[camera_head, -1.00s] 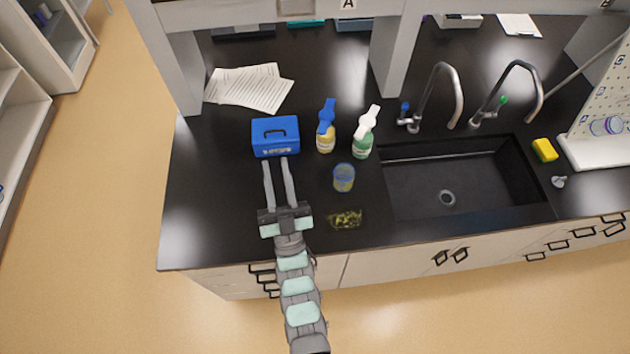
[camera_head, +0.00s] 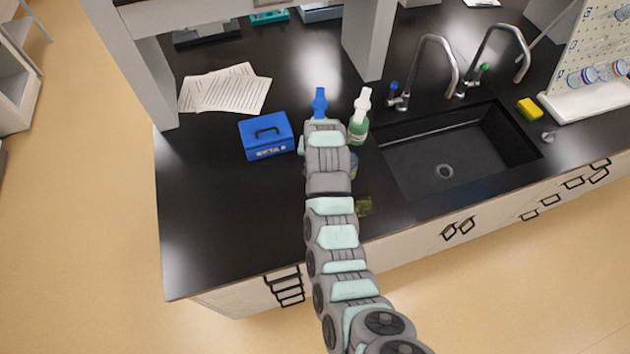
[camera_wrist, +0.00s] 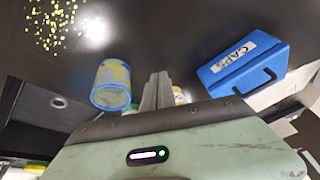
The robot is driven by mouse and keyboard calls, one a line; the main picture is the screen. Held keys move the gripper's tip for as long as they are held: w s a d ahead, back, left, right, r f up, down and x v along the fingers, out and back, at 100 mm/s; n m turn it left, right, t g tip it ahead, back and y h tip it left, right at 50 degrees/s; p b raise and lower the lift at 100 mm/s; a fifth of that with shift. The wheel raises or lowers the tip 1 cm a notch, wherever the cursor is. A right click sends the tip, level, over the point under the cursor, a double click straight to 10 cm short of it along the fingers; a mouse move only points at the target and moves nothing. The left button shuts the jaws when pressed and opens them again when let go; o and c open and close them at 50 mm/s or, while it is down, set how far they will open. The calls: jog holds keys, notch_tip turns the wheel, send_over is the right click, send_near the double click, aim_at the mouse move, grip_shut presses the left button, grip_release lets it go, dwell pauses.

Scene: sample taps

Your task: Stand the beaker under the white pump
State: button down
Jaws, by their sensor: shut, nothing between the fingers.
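The beaker (camera_wrist: 113,84) is a clear cup with a blue rim and yellowish marks. In the wrist view it is beside the fingers, to their left and apart from them. In the head view only a sliver of the beaker (camera_head: 354,165) shows past my arm. My gripper (camera_wrist: 158,82) is shut and empty; my arm hides its fingers in the head view. The white pump (camera_head: 362,103) tops a bottle with a green label, left of the sink. The blue pump (camera_head: 319,102) is to its left, its bottle hidden by my arm.
A blue box (camera_head: 266,136) marked CAPS stands left of my arm. A yellow speckled patch (camera_head: 364,206) lies near the counter's front edge. The sink (camera_head: 440,150) with two taps is to the right. The counter's front left (camera_head: 215,215) is clear.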

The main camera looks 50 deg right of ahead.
jog(key=s+a+r+m+g+y, duration=0.1)
jog(key=s+r+g+y, duration=0.15)
jog(key=s, duration=0.65)
jog(key=shift+y, duration=0.35)
jog(key=f, duration=1)
jog(key=shift+a+f, duration=0.2)
jog(key=shift+f, duration=0.1)
jog(key=shift+w+d, duration=0.15)
jog(key=shift+d, duration=0.35)
jog(key=shift+w+d, duration=0.15)
jog(key=shift+d, duration=0.35)
jog(key=shift+w+d+f+b, duration=0.1)
jog(key=shift+w+d+b, duration=0.15)
jog(key=shift+d+b, duration=0.4)
jog(key=shift+w+d+b, duration=0.15)
jog(key=shift+d+b, duration=0.1)
jog(key=shift+b, duration=0.1)
